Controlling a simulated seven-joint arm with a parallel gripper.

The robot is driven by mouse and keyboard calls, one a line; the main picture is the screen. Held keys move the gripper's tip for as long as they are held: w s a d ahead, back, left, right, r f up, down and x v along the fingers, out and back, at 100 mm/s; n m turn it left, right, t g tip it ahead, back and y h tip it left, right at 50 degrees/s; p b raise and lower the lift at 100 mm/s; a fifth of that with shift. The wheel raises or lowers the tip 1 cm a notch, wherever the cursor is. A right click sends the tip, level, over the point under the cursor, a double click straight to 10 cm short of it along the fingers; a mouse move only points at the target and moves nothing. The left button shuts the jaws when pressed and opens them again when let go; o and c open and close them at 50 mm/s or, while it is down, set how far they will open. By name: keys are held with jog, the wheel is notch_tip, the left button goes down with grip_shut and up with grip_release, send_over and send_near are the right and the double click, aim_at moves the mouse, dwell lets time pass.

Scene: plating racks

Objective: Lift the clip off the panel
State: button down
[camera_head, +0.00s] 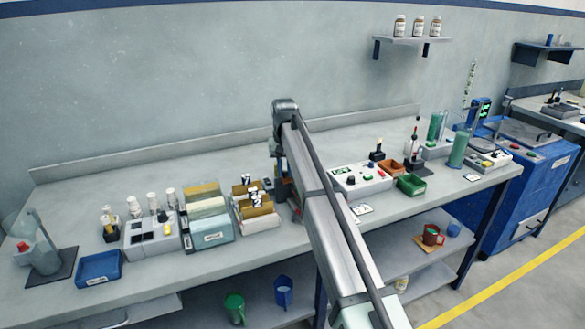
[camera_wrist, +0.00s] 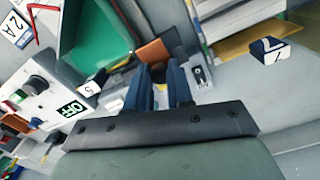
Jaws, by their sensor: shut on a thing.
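My gripper (camera_wrist: 160,72) shows in the wrist view as two dark blue fingers close together, shut on a small dark thing between them that I take to be the clip; the fingers hide most of it. A copper-brown panel (camera_wrist: 153,51) shows just beyond the fingertips. I cannot tell whether the clip still touches it. In the head view my arm covers most of the gripper (camera_head: 281,188), which is low over the bench, just right of the rack of brown panels (camera_head: 259,222) with black-and-white number tags.
A control box (camera_head: 361,180) with an OFF label stands right of the gripper, with a green bin (camera_head: 411,185) beside it. A rack of pale panels (camera_head: 208,231) and a blue tray (camera_head: 99,267) are to the left. Bench space behind the racks is clear.

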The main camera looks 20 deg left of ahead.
aim_at(284, 172)
jog(key=shift+s+a, duration=0.2)
jog(key=c, duration=1)
grip_release()
notch_tip(284, 172, up, 14)
jog(key=shift+f, duration=0.1)
jog(key=shift+d, duration=0.1)
